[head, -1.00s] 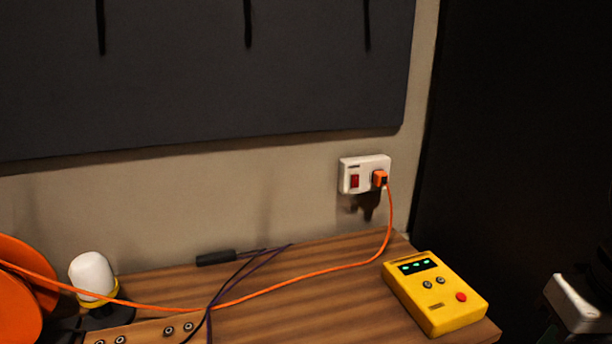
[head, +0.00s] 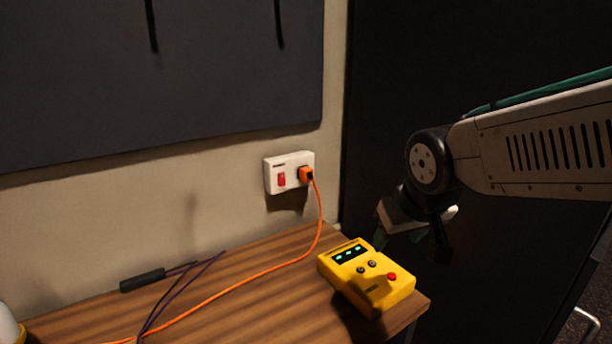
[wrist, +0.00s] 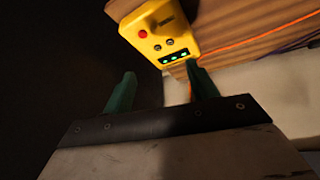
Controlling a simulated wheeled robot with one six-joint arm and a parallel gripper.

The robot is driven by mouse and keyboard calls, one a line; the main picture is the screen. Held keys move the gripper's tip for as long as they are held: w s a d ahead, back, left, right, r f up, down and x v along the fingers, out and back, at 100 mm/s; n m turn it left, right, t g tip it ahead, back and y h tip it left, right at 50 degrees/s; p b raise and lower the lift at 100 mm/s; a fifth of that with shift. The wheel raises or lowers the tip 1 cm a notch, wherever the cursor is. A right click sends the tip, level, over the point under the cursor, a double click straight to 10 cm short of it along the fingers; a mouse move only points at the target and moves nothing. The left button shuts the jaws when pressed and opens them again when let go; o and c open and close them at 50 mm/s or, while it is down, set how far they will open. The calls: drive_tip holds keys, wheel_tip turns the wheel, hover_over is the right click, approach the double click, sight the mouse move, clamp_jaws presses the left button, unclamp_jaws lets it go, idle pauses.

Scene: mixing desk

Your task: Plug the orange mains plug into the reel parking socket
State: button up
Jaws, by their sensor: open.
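The orange mains plug (head: 306,174) sits in the white wall socket (head: 289,172), beside its red switch. Its orange cable (head: 267,273) hangs down to the desk and runs left across it. My gripper (head: 383,239) is right of the plug, above and behind the yellow box, with a gap to the plug. In the wrist view its two green fingers (wrist: 160,84) stand apart with nothing between them. The reel parking socket is not in view now.
A yellow box (head: 365,277) with green lights, knobs and a red button lies at the desk's right end; it also shows in the wrist view (wrist: 158,32). The wooden desk (head: 215,315) also carries dark cables (head: 180,285) with a black barrel (head: 142,280). A dark panel (head: 70,75) hangs above.

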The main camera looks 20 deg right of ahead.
drive_tip(key=w+f+n+t, duration=0.1)
drive_tip(key=w+t, duration=0.4)
drive_tip(key=w, duration=1.2)
drive_tip(key=n+t+y, duration=0.3)
drive_tip(key=t+y, duration=0.4)
approach(309, 177)
drive_tip(key=w, duration=0.1)
drive_tip(key=shift+a+r, duration=0.2)
drive_tip(key=shift+x, duration=4.55)
drive_tip(key=shift+d+f, duration=0.1)
drive_tip(key=shift+f, duration=0.05)
drive_tip(key=shift+c, duration=0.4)
clamp_jaws()
drive_tip(key=shift+v, duration=3.05)
